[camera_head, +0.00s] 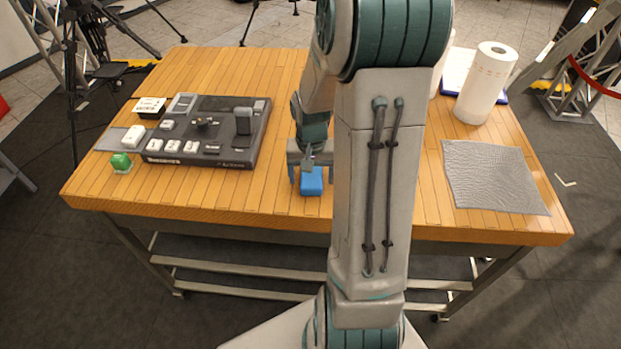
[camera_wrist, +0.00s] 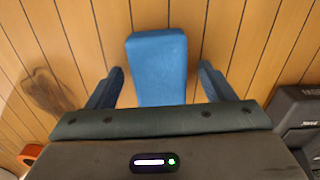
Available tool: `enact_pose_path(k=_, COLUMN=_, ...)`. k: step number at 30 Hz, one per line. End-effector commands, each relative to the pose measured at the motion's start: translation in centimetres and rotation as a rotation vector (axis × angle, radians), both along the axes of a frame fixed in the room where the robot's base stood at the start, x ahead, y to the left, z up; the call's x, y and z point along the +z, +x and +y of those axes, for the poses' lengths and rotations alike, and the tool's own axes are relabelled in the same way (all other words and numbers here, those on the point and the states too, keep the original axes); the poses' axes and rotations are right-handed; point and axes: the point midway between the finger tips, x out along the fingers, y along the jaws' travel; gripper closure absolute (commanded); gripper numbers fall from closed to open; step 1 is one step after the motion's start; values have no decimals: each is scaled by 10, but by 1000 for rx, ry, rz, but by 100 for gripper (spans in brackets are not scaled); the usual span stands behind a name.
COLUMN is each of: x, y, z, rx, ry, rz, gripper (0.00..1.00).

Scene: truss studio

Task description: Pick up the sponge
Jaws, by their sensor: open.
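The sponge, a blue block (camera_head: 312,182), lies on the wooden table near its front edge, partly hidden by my gripper in the head view. It also shows in the wrist view (camera_wrist: 158,62), upper middle, lying flat on the planks. My gripper (camera_head: 311,176) is above the sponge, pointing down. Its two fingers (camera_wrist: 160,86) are open, one on each side of the sponge, with bare wood showing between each finger and the block. The near end of the sponge is hidden by the gripper body in the wrist view.
A black control panel (camera_head: 246,140) lies left of my gripper. A small green item (camera_head: 121,162) sits at the far left. A grey cloth (camera_head: 492,178) and a paper towel roll (camera_head: 486,84) are on the right. Bare wood (camera_head: 270,190) surrounds the sponge.

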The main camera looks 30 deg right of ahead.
Motion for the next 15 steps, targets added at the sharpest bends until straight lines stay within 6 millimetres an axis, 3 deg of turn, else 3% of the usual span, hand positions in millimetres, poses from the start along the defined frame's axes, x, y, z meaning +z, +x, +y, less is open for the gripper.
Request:
enact_pose_path(k=1, x=0, y=0, z=0, rx=0, ry=0, rz=0, gripper=30)
enact_pose_path(k=6, x=0, y=0, z=0, rx=0, ry=0, rz=0, gripper=72)
enact_pose_path(k=15, x=1, y=0, z=0, rx=1, ry=0, rz=0, gripper=72)
